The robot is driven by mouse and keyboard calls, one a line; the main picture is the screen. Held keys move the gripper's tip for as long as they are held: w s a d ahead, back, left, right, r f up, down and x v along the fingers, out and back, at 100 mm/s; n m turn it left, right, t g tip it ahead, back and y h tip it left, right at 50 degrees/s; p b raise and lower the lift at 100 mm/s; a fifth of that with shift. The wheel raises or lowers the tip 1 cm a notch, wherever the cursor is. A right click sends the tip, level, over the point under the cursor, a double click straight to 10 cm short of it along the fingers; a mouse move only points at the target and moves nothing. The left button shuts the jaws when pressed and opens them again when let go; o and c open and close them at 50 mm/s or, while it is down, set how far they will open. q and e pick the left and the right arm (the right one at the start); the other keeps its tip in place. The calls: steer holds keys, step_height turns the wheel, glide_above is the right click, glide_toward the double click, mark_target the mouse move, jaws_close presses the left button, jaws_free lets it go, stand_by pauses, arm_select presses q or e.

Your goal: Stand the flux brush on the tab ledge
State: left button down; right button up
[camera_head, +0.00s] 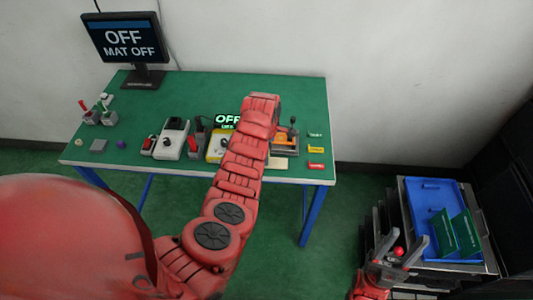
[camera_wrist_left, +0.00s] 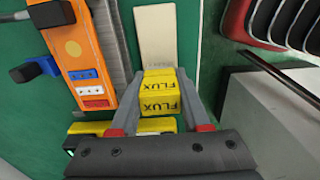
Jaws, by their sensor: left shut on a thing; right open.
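My left gripper (camera_wrist_left: 159,80) is shut on the flux brush (camera_wrist_left: 158,96), whose yellow block with the word FLUX shows between the two grey fingers in the left wrist view. A cream plate (camera_wrist_left: 155,35) lies just beyond the block in that view; it also shows on the table in the head view (camera_head: 278,163). I cannot tell whether it is the tab ledge, or whether the brush touches it. In the head view my own left arm hides the gripper and brush. My right gripper (camera_head: 398,250) is open beside the cart, with a red ball between its fingers.
An orange lever fixture (camera_wrist_left: 83,60) stands close to the left gripper. Red (camera_head: 315,166) and yellow (camera_head: 316,150) tabs lie near the right end of the green table (camera_head: 215,88). Several switch boxes line its front. A blue tray (camera_head: 425,193) is on the cart.

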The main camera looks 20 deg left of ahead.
arm_select(q)
steer(key=shift+c, duration=1.9)
jaws_free()
steer(key=shift+f, duration=0.15)
